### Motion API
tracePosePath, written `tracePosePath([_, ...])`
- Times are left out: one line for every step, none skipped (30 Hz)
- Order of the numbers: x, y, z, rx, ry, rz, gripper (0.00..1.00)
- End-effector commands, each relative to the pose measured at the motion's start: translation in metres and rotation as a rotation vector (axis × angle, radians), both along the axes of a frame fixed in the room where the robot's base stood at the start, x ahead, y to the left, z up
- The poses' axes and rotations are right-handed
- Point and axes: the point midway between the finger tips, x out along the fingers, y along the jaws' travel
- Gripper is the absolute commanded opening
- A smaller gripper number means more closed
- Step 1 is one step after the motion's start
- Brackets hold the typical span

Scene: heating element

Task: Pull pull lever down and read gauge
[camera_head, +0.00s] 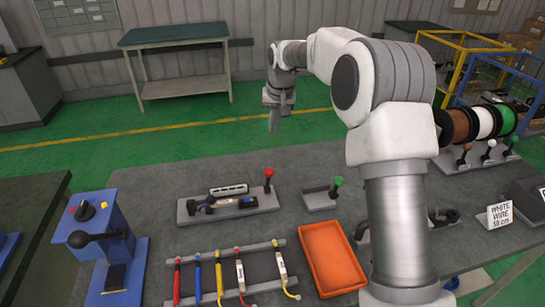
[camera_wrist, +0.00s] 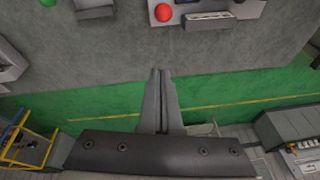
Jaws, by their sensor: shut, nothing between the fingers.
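My gripper (camera_head: 274,124) is shut and empty, pointing down in the air beyond the workbench's far edge. In the wrist view its two fingers (camera_wrist: 161,75) lie together. A lever with a red knob (camera_head: 269,173) stands at the right end of a grey base; the red knob also shows at the top of the wrist view (camera_wrist: 163,13). A lever with a green knob (camera_head: 338,182) stands on a smaller grey base to its right. I cannot tell which lever the task names. No gauge dial is readable in either view. My gripper touches neither lever.
An orange tray (camera_head: 330,258) and a rack of coloured cables (camera_head: 238,277) lie on the near bench. A blue device with a black handle (camera_head: 98,238) stands at left. Wire spools (camera_head: 480,123) stand at right, behind my arm. A green-topped table (camera_head: 174,33) stands farther back.

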Motion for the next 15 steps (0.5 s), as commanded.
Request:
tracePosePath([0.0, 0.0, 0.0, 0.0, 0.0, 0.0, 0.0])
tracePosePath([0.0, 0.0, 0.0, 0.0, 0.0, 0.0, 0.0])
tracePosePath([0.0, 0.0, 0.0, 0.0, -0.001, 0.0, 0.0])
tracePosePath([0.0, 0.0, 0.0, 0.0, -0.001, 0.0, 0.0])
tracePosePath([0.0, 0.0, 0.0, 0.0, -0.001, 0.0, 0.0])
tracePosePath([0.0, 0.0, 0.0, 0.0, -0.001, 0.0, 0.0])
tracePosePath([0.0, 0.0, 0.0, 0.0, -0.001, 0.0, 0.0])
tracePosePath([0.0, 0.0, 0.0, 0.0, -0.001, 0.0, 0.0])
tracePosePath([0.0, 0.0, 0.0, 0.0, 0.0, 0.0, 0.0])
tracePosePath([0.0, 0.0, -0.001, 0.0, 0.0, 0.0, 0.0])
tracePosePath([0.001, 0.0, -0.003, 0.0, 0.0, 0.0, 0.0])
tracePosePath([0.002, 0.001, -0.005, 0.0, 0.0, 0.0, 0.0])
tracePosePath([0.002, 0.001, -0.008, 0.0, 0.0, 0.0, 0.0])
tracePosePath([0.003, 0.001, -0.011, 0.0, 0.001, 0.0, 0.0])
tracePosePath([0.005, 0.002, -0.017, 0.0, 0.003, 0.0, 0.0])
